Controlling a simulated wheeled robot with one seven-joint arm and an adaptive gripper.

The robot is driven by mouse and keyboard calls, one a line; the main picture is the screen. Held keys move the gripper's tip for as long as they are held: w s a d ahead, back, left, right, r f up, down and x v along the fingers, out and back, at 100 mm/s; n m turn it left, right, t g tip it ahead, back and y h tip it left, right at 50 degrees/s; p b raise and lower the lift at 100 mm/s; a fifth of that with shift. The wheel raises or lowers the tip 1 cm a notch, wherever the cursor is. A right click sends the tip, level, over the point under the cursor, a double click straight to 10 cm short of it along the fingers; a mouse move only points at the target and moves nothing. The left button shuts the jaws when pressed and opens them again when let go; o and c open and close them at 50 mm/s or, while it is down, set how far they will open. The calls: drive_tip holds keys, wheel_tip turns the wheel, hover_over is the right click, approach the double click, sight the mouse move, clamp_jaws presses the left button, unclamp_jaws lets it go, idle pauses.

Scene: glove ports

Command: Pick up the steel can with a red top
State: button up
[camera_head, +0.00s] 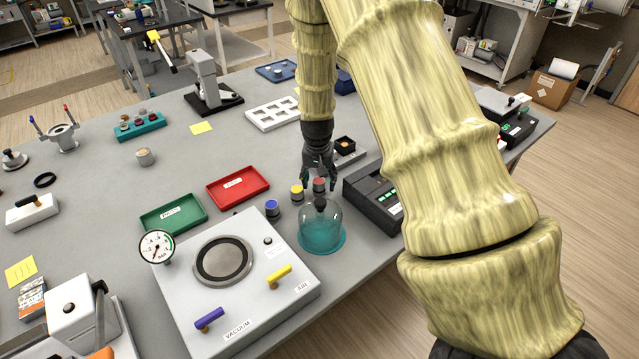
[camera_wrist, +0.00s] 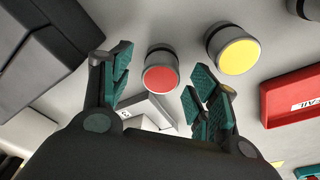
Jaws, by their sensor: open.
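The steel can with a red top (camera_wrist: 161,78) stands upright on the table. In the wrist view it shows between and just beyond the fingertips of my gripper (camera_wrist: 155,85), which is open and empty. In the head view the red-topped can (camera_head: 319,185) is just below my gripper (camera_head: 319,178), partly hidden by the fingers and a clear dome. A can with a yellow top (camera_wrist: 233,52) stands beside it, also in the head view (camera_head: 297,190). A can with a blue top (camera_head: 272,207) stands further left.
A clear bell jar on a teal base (camera_head: 322,240) stands close in front of the cans. A red tray (camera_head: 238,187), a green tray (camera_head: 172,214) and a white vacuum box (camera_head: 235,280) lie to the left. A dark device (camera_head: 375,200) stands close at the right.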

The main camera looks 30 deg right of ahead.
drive_tip(key=shift+f, duration=0.7)
drive_tip(key=c, duration=1.2)
drive_tip(key=shift+w+r, duration=0.1)
